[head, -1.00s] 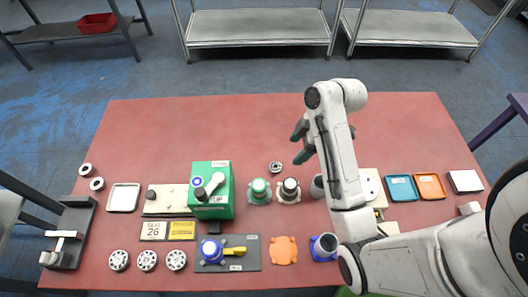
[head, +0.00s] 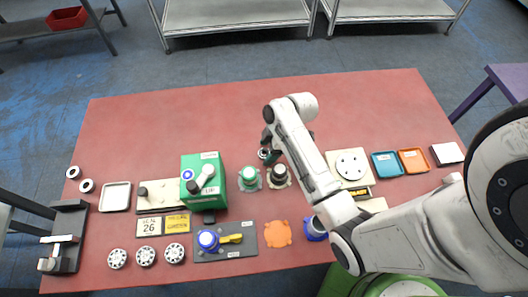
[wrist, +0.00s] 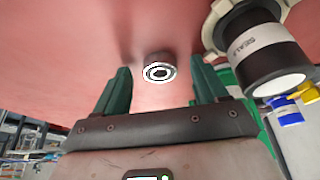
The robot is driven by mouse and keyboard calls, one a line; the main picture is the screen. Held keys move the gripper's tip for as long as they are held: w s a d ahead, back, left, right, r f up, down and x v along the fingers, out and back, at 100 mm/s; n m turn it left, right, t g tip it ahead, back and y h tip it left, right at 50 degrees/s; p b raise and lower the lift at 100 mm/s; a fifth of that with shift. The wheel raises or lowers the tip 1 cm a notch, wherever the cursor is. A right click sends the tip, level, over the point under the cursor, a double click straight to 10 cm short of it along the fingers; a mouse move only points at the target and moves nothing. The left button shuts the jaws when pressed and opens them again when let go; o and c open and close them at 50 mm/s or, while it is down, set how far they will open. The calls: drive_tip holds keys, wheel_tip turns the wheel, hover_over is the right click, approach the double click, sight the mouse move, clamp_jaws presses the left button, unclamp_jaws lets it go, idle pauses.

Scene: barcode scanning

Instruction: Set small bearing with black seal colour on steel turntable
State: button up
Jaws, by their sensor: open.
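A small bearing (head: 263,153) stands on the red table, partly hidden by my gripper (head: 270,149) in the head view. In the wrist view the bearing (wrist: 159,73) shows dark and light rings and a dark centre, between the open green fingers (wrist: 161,78). The fingers are on either side of it with gaps; I cannot tell their height over it. A round pale disc with dark dots on a beige board, apparently the turntable (head: 350,163), lies right of my arm. It looks empty.
A dark cylinder labelled SEALS (wrist: 257,52) stands close to the right finger, beside a green-topped one (head: 249,178). A green box (head: 204,178) is further left. Blue (head: 386,165) and orange (head: 413,161) trays lie right of the turntable. The table's back is clear.

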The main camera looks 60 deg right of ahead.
sight(261, 154)
drive_tip(key=shift+c, duration=0.2)
drive_tip(key=c, duration=1.2)
drive_tip(key=shift+r, duration=0.4)
wheel_tip(261, 154, up, 2)
drive_tip(key=shift+a+r+b, duration=0.15)
drive_tip(key=shift+r+b, duration=0.1)
drive_tip(key=shift+b, duration=0.3)
drive_tip(key=s+a+r, duration=0.3)
drive_tip(key=s+a+r+b, duration=0.1)
drive_tip(key=s+a+r, duration=0.2)
drive_tip(key=a, duration=0.1)
drive_tip(key=s+a+r, duration=0.3)
drive_tip(key=shift+a+r, duration=0.3)
